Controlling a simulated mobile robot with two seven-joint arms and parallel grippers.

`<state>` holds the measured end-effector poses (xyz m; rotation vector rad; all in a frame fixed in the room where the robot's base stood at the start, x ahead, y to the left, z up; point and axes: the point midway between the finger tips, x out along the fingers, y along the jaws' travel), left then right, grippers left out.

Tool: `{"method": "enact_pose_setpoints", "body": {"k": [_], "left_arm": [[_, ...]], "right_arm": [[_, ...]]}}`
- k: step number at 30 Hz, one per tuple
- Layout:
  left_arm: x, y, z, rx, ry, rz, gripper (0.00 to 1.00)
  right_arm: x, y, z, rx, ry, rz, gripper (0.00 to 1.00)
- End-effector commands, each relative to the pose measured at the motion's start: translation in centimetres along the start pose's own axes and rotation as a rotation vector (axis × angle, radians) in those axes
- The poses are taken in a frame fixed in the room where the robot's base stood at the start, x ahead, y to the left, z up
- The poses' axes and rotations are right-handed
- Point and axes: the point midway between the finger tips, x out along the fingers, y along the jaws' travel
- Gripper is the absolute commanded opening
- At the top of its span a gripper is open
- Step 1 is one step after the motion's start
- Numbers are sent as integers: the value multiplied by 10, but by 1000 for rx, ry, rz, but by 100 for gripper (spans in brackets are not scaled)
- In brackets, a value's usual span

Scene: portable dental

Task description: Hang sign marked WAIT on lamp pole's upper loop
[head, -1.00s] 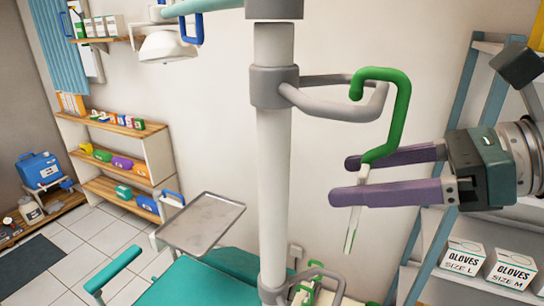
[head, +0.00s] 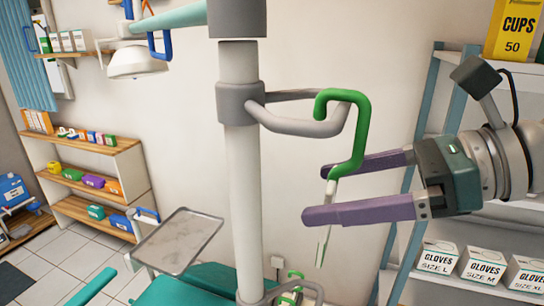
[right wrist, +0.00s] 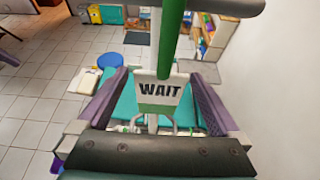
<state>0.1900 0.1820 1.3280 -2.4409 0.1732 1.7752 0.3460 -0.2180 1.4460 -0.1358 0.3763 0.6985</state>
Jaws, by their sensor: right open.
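The WAIT sign's green hook (head: 361,135) curves over the upper grey loop (head: 300,127) of the white lamp pole (head: 241,180). The sign plate hangs below, nearly edge-on in the head view (head: 323,246). In the right wrist view the plate (right wrist: 161,89) faces me, black WAIT on white with a green lower band. My right gripper (head: 314,193) is open, its purple fingers on either side of the hanging sign, with gaps to the plate in the wrist view. My left gripper is not in view.
A lower loop (head: 305,285) on the pole carries green hooks, partly cut off. A metal tray (head: 180,238) and teal chair stand left of the pole. Shelves with glove boxes (head: 437,256) stand behind my right arm. A lamp (head: 137,62) hangs upper left.

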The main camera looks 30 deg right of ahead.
Motion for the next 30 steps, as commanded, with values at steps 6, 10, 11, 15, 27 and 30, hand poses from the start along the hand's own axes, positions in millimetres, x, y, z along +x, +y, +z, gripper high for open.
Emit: {"method": "enact_pose_setpoints", "body": {"k": [6, 10, 11, 15, 27, 30], "left_arm": [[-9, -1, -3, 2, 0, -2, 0], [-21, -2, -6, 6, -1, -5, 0], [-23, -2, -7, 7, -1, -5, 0], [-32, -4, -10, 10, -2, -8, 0], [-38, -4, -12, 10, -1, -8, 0], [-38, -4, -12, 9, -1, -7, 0]], "right_arm": [[-18, 1, 0, 5, 5, -1, 100], [-33, 0, 3, 6, 3, -1, 100], [-37, 0, 3, 6, 3, -2, 100], [-58, 0, 2, 6, 3, -3, 100], [-93, 0, 0, -2, 2, -2, 100], [-94, -1, 1, 3, 0, -6, 100]]}}
